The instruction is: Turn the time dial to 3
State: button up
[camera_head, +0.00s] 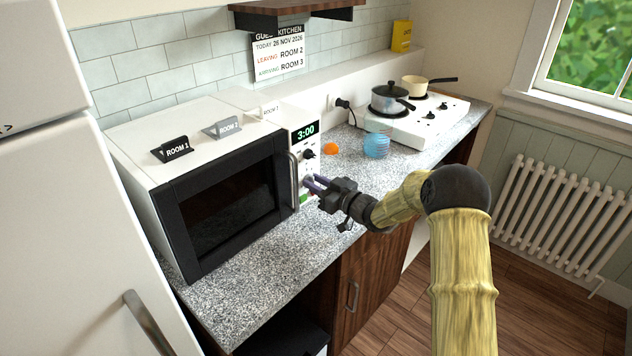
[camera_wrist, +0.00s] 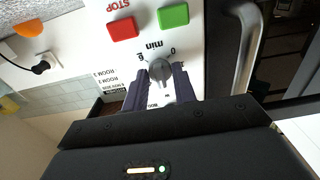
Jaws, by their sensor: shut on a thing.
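The white and black microwave (camera_head: 222,150) stands on the counter, its display (camera_head: 306,132) reading 3:00. The time dial (camera_wrist: 160,70) is a grey round knob with a raised grip on the control panel, and the wrist view shows it upside down with "min" and numbers around it. My gripper (camera_wrist: 160,84) has its two dark fingers on either side of the dial, shut on it. In the head view my gripper (camera_head: 316,184) reaches the lower control panel from the right and hides most of the dial. The exact dial setting is hard to read.
A red STOP button (camera_wrist: 122,28) and a green button (camera_wrist: 173,16) sit close to the dial. The door handle (camera_head: 293,180) is beside the panel. An orange item (camera_head: 331,149), a blue striped item (camera_head: 377,145) and a hob (camera_head: 420,122) with pots are to the right.

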jog(key=shift+s+f, duration=0.1)
jog(key=shift+f, duration=0.2)
jog(key=o, duration=0.6)
jog(key=shift+r, duration=0.1)
jog(key=shift+d+r, duration=0.1)
jog(key=b+v, duration=0.2)
jog(key=v, duration=1.5)
jog(key=shift+s+b, duration=0.1)
jog(key=shift+b, duration=0.2)
